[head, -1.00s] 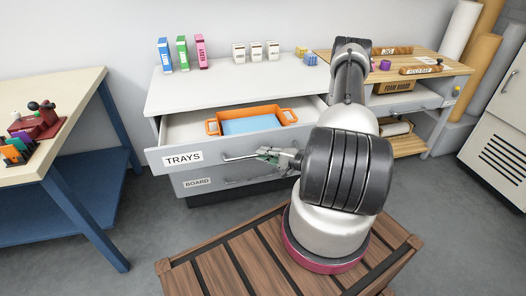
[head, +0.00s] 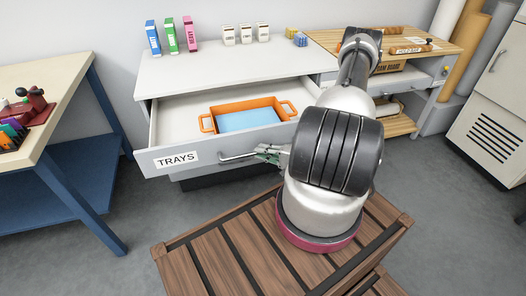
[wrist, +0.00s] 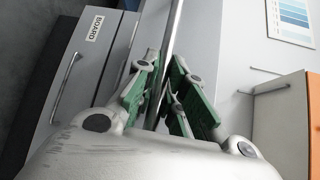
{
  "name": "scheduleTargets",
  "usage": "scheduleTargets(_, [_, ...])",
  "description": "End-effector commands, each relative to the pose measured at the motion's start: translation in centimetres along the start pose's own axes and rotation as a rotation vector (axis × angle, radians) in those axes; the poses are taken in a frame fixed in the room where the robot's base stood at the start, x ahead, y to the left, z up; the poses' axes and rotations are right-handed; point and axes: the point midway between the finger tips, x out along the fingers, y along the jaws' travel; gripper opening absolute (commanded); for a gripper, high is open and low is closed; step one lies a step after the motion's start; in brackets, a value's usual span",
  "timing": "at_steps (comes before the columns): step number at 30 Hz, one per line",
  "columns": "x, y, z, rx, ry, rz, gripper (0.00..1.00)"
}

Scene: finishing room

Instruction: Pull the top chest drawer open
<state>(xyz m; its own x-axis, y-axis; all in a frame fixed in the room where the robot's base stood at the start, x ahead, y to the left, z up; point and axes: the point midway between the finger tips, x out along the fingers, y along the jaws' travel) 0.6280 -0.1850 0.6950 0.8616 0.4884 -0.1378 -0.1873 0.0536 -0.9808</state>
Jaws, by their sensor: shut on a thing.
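The top chest drawer (head: 163,169), labelled TRAYS, stands well out from the grey chest (head: 215,72). An orange tray (head: 206,125) with a blue bottom lies inside it. My gripper (head: 268,153) is at the drawer's bar handle (head: 236,157), right of the label, and shut on it. In the wrist view the green-padded fingers (wrist: 167,100) close around the long metal handle bar (wrist: 174,35). The handle's right part is hidden behind my gripper and arm. The lower drawer, labelled BOARD (wrist: 85,45), shows in the wrist view and is shut.
Blue, green and pink boxes (head: 171,36) and several small white and tan cartons (head: 245,33) stand on the chest top. A wooden workbench (head: 420,50) is at the right, a blue-legged table (head: 50,88) at the left.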

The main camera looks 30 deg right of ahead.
Motion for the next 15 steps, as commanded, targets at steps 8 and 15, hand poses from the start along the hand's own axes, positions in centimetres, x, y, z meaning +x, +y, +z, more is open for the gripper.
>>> scheduleTargets(8, [0.01,0.02,-0.07,0.000,0.001,0.001,0.21])
scheduleTargets(15, [-0.41,0.00,-0.10,0.000,0.002,0.000,0.21])
